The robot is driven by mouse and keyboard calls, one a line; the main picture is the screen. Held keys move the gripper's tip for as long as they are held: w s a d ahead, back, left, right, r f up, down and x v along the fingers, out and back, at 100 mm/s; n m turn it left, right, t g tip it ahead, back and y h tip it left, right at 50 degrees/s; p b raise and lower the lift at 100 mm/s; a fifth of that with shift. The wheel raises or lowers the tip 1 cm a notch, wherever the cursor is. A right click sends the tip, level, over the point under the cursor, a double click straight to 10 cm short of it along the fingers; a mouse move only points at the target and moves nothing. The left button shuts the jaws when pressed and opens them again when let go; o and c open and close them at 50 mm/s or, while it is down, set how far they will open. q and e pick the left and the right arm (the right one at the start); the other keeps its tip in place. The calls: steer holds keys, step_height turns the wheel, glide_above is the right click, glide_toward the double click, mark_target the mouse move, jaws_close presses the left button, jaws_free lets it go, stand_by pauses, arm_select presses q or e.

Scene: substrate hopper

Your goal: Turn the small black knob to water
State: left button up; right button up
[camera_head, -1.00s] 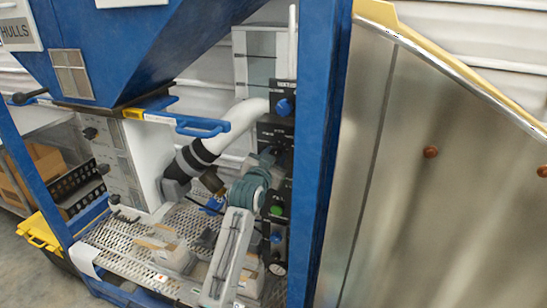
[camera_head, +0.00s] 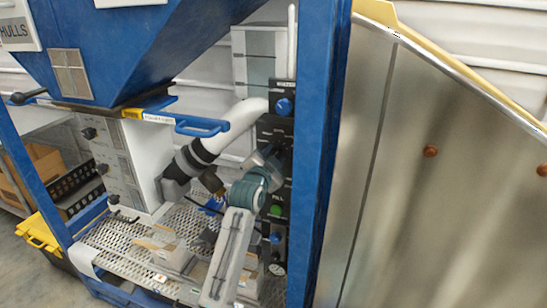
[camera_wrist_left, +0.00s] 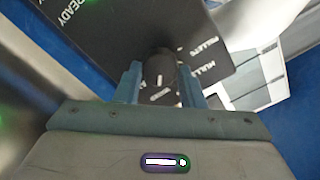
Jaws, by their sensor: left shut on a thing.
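The small black knob (camera_wrist_left: 160,76) sits on a black panel (camera_wrist_left: 100,40) with white lettering, in the left wrist view. A light mark shows on the knob's face. My left gripper (camera_wrist_left: 160,84) has one blue-grey finger on each side of the knob and is shut on it. The lettering around the knob is tilted and partly covered, so I cannot tell which word the knob points to. In the head view my left gripper (camera_head: 272,155) reaches the black panel column, and its wrist hides the knob there. My right gripper is not in view.
A blue knob (camera_head: 284,106) is above my gripper and a green button (camera_head: 276,210) below it. A blue frame post (camera_head: 318,150) stands close to the right. A white pipe (camera_head: 235,122) runs behind my arm. Cardboard boxes (camera_head: 160,245) lie on the perforated deck.

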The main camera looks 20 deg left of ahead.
arm_select(q)
steer(key=o, duration=1)
steer(key=shift+s, duration=0.1)
steer(key=shift+s+f+b, duration=0.15)
steer(key=shift+s+b, duration=0.15)
steer(key=shift+s, duration=0.05)
steer(key=shift+s+a+b, duration=0.15)
steer(key=shift+s+b, duration=1.7)
steer(key=shift+s, duration=3.15)
